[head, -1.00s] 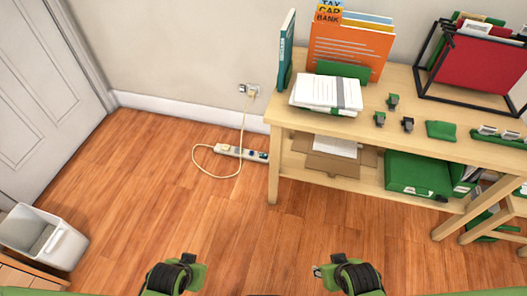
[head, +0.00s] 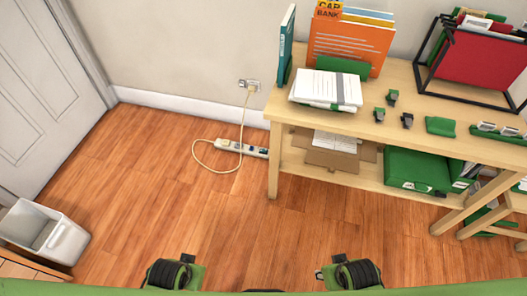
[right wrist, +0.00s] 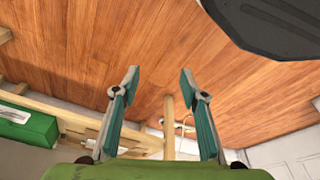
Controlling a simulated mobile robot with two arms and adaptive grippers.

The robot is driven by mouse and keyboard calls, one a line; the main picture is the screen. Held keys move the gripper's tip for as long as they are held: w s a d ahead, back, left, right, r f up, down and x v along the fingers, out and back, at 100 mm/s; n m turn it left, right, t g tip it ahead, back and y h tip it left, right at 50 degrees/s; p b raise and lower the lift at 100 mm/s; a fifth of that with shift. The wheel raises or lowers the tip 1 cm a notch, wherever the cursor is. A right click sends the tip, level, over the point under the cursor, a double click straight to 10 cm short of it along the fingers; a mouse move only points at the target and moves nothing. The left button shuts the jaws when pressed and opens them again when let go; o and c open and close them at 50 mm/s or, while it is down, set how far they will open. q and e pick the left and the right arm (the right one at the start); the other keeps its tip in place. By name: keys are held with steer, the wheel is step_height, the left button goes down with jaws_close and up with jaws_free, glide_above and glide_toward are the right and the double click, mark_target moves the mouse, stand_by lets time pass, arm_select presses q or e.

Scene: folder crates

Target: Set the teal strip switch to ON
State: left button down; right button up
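A white power strip (head: 241,148) lies on the wood floor near the wall, left of the desk's front left leg, in the head view. A cream cord (head: 206,165) loops from it and runs up to a wall outlet (head: 250,86). Small dark and blue spots show on the strip, but the teal switch and its setting are too small to make out. My right gripper (right wrist: 158,85) is open and empty in the right wrist view, its two teal fingers apart and far from the strip. My left gripper's fingers are not in view; only arm parts show at the bottom of the head view.
A wooden desk (head: 283,114) stands at the right with papers, folders and clips on top. Its lower shelf holds a cardboard box (head: 334,158) and a green box (head: 415,168). A white bin (head: 67,243) stands at the left. The floor between is clear.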

jaws_close()
steer(key=shift+w, duration=0.1)
stand_by(1.0)
